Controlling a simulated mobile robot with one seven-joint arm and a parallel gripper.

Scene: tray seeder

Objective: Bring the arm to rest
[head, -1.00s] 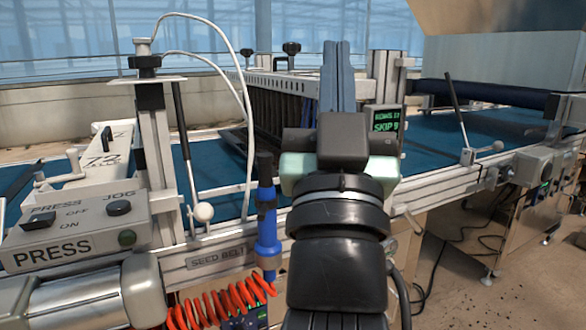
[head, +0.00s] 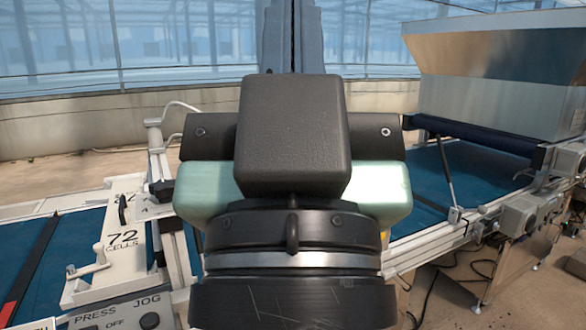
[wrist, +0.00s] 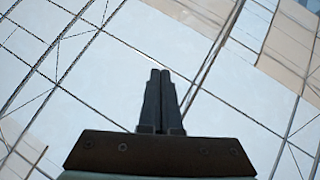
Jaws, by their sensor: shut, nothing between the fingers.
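My gripper (head: 294,30) stands in the middle of the head view, raised and pointing up, with its two grey-blue fingers side by side and their tips cut off by the top edge. In the wrist view my gripper (wrist: 160,75) has its two dark fingers touching, with nothing between them. Behind them the wrist view shows only greenhouse glazing and frame bars, and no machine part. My arm and wrist cover the middle of the seeder in the head view, including the seed belt label and the green display.
The plate marked 72 cells (head: 122,237) and the press and jog panel (head: 112,316) are at the left. The blue belt (head: 470,176), a lever (head: 446,175) and a large hopper (head: 500,75) are at the right. The air around the fingers is clear.

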